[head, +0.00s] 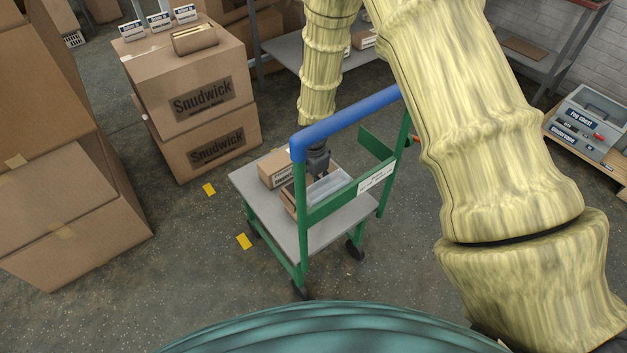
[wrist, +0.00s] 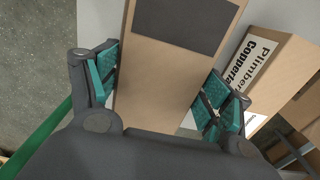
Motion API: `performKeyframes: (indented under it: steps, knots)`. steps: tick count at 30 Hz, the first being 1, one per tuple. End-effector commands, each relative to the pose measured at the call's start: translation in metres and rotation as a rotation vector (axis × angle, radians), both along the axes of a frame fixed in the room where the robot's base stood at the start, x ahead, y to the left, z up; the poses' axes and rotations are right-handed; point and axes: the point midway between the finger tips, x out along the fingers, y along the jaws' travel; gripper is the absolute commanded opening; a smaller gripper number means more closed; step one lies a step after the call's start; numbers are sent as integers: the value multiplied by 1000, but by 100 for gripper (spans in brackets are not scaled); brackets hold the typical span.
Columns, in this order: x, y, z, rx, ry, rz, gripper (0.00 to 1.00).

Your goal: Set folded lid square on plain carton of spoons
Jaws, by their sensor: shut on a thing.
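My gripper (wrist: 162,88) is shut on a brown cardboard piece with a dark rectangle on its face, which looks like the folded lid (wrist: 150,72). The teal pads stand at its left and right edges in the wrist view. In the head view my gripper (head: 318,160) points down over the cart, partly behind the blue handle. A low brown carton (head: 289,200) with a pale, see-through area beside it sits below. I cannot tell whether this is the plain carton of spoons or whether the lid touches it.
A labelled carton (wrist: 276,72) stands right of the lid in the wrist view. The green cart (head: 330,235) has a blue handle (head: 345,122) in front of my gripper. Its grey deck (head: 258,190) is bare at the left. Stacked Snudwick boxes (head: 195,95) stand behind, left.

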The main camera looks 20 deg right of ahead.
Motion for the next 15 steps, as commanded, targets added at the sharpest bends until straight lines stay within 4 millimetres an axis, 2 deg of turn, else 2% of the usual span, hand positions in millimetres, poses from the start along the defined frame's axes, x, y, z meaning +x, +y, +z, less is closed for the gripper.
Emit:
performKeyframes:
  steps: [4,5,8,15]
  knots:
    - [0,0,-1,0,0,0,60]
    - [0,0,-1,0,0,0,82]
    - [0,0,-1,0,0,0,100]
    - [0,0,-1,0,0,0,100]
